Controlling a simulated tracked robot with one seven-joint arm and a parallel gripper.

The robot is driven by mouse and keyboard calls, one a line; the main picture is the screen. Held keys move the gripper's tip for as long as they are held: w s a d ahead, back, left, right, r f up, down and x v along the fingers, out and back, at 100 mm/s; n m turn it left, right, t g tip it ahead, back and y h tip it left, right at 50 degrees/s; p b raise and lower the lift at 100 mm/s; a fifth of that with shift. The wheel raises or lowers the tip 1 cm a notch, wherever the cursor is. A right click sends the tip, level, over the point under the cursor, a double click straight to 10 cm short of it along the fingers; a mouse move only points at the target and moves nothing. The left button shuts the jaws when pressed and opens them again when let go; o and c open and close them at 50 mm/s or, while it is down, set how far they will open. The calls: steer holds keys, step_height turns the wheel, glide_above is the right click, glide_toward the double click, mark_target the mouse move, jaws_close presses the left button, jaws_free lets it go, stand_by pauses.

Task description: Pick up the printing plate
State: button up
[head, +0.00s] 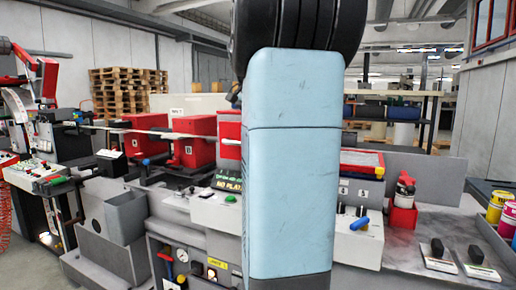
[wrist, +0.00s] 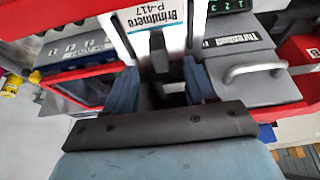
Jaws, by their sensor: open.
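My gripper (wrist: 163,86) shows in the wrist view, its two blue fingers apart with a dark gap between them. A dark upright tab (wrist: 159,52) stands in line with that gap; I cannot tell whether it is between the fingers or beyond them. Behind it is a white panel marked "Brindmere P-417" (wrist: 160,22) with red edges. I cannot tell for sure which thing is the printing plate. In the head view my light blue arm link covers the middle and hides my gripper. A small display there reads "NO PLAT", its end cut off (head: 228,184).
A grey box with a handle (wrist: 255,70) is right of my fingers in the wrist view. The head view shows red print units (head: 194,140), a red-framed tray (head: 362,160), a red bottle holder (head: 402,216) and ink cans (head: 508,220). The grey worktop (head: 425,225) is partly clear.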

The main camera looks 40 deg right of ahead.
steer(key=shift+s+x, duration=0.2)
steer(key=shift+x, duration=2.5)
steer(key=shift+a+f, duration=0.1)
steer(key=shift+a, duration=0.05)
steer(key=shift+c, duration=0.4)
jaws_close()
